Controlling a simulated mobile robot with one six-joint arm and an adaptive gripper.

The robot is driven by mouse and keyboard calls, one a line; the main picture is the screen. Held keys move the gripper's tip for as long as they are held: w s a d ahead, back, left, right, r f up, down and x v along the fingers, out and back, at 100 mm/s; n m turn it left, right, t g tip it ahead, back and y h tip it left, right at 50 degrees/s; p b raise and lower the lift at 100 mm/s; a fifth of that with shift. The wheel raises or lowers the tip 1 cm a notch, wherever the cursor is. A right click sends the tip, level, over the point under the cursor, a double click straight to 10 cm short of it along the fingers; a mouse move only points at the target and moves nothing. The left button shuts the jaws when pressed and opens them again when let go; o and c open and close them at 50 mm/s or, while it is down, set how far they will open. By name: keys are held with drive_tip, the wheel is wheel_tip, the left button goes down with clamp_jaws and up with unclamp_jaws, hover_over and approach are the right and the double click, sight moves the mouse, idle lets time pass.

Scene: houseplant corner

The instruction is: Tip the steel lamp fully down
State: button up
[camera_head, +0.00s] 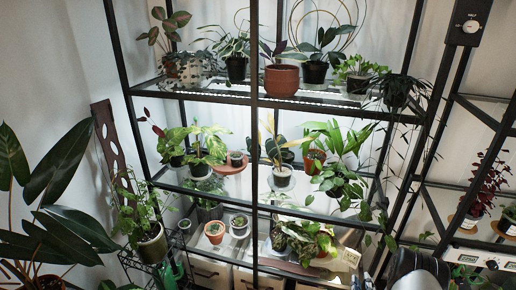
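No lamp can be made out for certain in the head view. A shiny dark-and-silver rounded shape (418,268) is cut off by the bottom edge, right of centre. I cannot tell whether it is the steel lamp or a part of my own arm. My gripper is not recognisable in this view, so its place relative to the lamp is hidden.
A black-framed shelf unit with a glass top shelf (215,90) holds many potted plants. A large dark-leaved plant (60,220) stands at the left. A dark box with a dial (470,25) is at the top right. A white strip (478,257) sits at the lower right.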

drive_tip(key=w+r+g+y, duration=0.1)
drive_tip(key=w+r+g, duration=0.1)
drive_tip(key=w+r, duration=0.8)
drive_tip(key=s+a+r+m+g+y, duration=0.1)
drive_tip(key=s+a+r+g, duration=0.15)
drive_tip(key=r, duration=0.35)
drive_tip(key=s+a+r+g, duration=0.1)
drive_tip(key=a+r, duration=0.3)
drive_tip(key=r, duration=0.3)
drive_tip(key=s+a+r+m+g+y, duration=0.1)
drive_tip(key=s+a+r+g, duration=0.15)
drive_tip(key=r, duration=0.35)
drive_tip(key=s+a+r+m+g, duration=0.1)
drive_tip(key=s+a+r, duration=0.1)
drive_tip(key=s, duration=0.8)
drive_tip(key=s+a+r+g+y, duration=0.1)
drive_tip(key=s+a, duration=0.4)
drive_tip(key=s, duration=0.5)
drive_tip(key=s+a+r+m+g, duration=0.1)
drive_tip(key=s+a+r, duration=0.3)
drive_tip(key=s, duration=0.6)
drive_tip(key=shift+a+r+m+g+y, duration=0.25)
drive_tip(key=shift+m+g+y, duration=0.05)
drive_tip(key=shift+g, duration=0.5)
drive_tip(key=shift+s, duration=0.1)
drive_tip(key=shift+c, duration=0.5)
